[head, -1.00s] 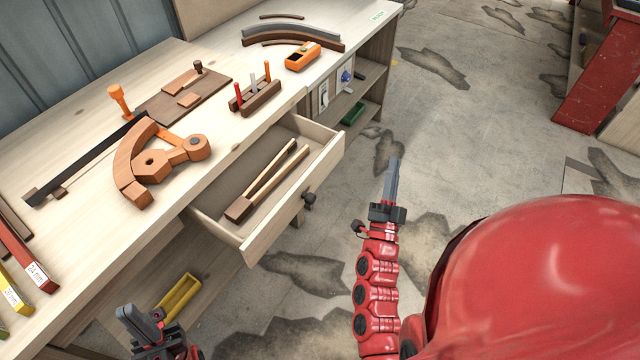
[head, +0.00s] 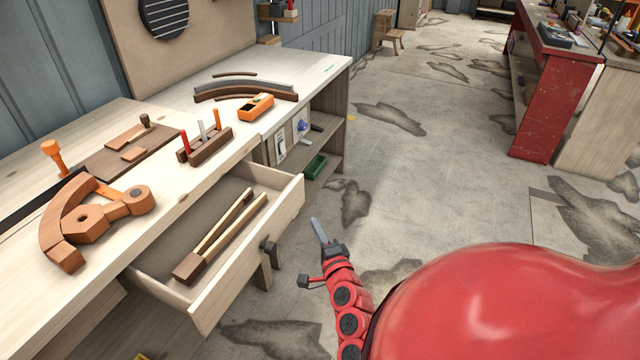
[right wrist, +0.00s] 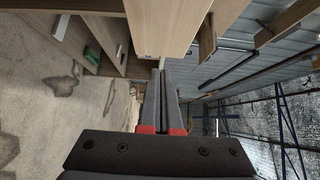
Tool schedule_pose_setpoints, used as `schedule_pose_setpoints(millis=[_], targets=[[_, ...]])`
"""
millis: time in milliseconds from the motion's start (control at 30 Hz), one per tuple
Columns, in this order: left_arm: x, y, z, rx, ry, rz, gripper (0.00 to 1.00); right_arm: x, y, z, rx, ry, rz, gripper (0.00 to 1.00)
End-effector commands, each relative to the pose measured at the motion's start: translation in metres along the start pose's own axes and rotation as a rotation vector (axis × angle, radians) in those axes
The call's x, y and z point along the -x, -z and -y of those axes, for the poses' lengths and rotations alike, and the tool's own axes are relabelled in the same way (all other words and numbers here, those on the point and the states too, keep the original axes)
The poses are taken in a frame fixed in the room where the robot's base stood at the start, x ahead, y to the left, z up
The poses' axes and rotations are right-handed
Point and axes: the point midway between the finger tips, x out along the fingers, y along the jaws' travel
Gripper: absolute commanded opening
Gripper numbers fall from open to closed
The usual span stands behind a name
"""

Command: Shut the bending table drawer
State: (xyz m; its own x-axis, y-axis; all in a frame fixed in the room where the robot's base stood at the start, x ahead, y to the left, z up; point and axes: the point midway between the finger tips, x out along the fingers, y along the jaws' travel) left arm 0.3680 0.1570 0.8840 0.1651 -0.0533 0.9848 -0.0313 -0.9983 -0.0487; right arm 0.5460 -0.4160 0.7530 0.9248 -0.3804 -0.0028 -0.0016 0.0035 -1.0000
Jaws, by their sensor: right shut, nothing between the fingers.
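The bending table drawer (head: 245,262) is pulled out from the wooden bending table (head: 200,205). A wooden tool with two long handles lies inside it (head: 222,235). The drawer's dark knob (head: 269,250) is on its front panel. My right gripper (head: 317,229) is shut and empty, a little to the right of the drawer front and apart from it. In the right wrist view its closed fingers (right wrist: 162,95) point toward a pale wooden panel (right wrist: 165,25), which seems to be part of the drawer. My left gripper is out of the head view.
On the tabletop are a curved wooden jig (head: 75,220), a block with upright tools (head: 206,145), an orange plane (head: 256,107) and curved strips (head: 240,92). Open shelves (head: 325,145) stand beyond the drawer. Bare floor lies to the right, with a red bench (head: 545,90) farther off.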

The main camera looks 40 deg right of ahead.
Motion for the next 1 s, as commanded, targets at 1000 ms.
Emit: schedule_pose_setpoints(millis=[1000], targets=[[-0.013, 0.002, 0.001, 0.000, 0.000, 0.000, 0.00, -0.069, -0.029, 0.002, 0.002, 0.004, -0.002, 0.00]])
